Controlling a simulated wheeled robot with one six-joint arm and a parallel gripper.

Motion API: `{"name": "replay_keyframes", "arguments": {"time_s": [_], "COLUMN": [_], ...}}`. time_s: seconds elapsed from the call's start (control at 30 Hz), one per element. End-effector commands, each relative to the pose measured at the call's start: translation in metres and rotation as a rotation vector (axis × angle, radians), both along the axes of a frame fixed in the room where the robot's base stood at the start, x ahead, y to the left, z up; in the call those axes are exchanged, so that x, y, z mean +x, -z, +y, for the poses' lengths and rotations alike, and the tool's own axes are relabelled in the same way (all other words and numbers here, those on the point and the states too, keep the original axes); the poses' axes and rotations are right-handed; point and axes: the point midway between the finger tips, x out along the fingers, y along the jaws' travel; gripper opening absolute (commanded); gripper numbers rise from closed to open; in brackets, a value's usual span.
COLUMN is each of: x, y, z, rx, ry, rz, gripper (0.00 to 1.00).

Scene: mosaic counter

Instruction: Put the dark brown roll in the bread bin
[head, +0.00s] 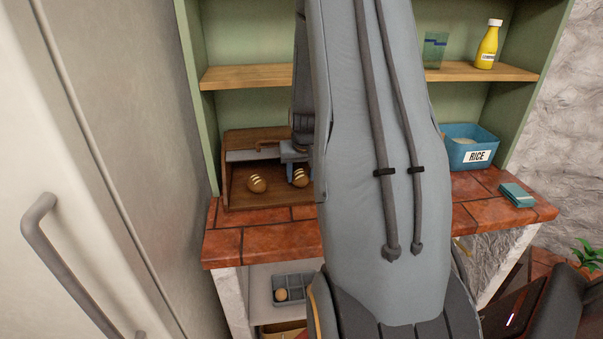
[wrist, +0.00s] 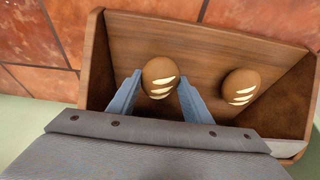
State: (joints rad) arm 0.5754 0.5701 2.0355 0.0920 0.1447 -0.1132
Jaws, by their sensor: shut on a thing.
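The wooden bread bin (head: 226,186) stands on the tiled counter against the back; its inside wall shows in the wrist view (wrist: 205,42). My gripper (head: 299,174) is inside the bin's opening, and its blue fingers (wrist: 159,86) are shut on a dark brown roll (wrist: 159,72) with pale slashes. The held roll shows in the head view (head: 301,179) at the bin's right. I cannot tell whether it touches the bin floor. A second, similar brown roll (head: 257,184) lies in the bin apart from my fingers, also in the wrist view (wrist: 240,86).
My arm hides the middle of the counter. A blue rice container (head: 472,155) and a folded teal cloth (head: 516,195) are to the right. A grey divided tray (head: 300,292) with a lighter roll (head: 281,295) sits below. A yellow bottle (head: 487,48) stands above.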

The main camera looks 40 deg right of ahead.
Motion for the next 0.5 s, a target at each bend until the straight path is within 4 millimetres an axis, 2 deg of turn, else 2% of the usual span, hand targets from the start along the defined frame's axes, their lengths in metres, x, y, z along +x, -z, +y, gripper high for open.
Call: {"name": "replay_keyframes", "arguments": {"time_s": [0.47, 0.5], "x": [0.0001, 0.0001], "y": [0.009, 0.0089], "z": [0.0001, 0.0001], "rx": [0.0, 0.0], "ry": [0.001, 0.001], "rz": [0.0, -0.001], "gripper": [0.23, 0.48]}}
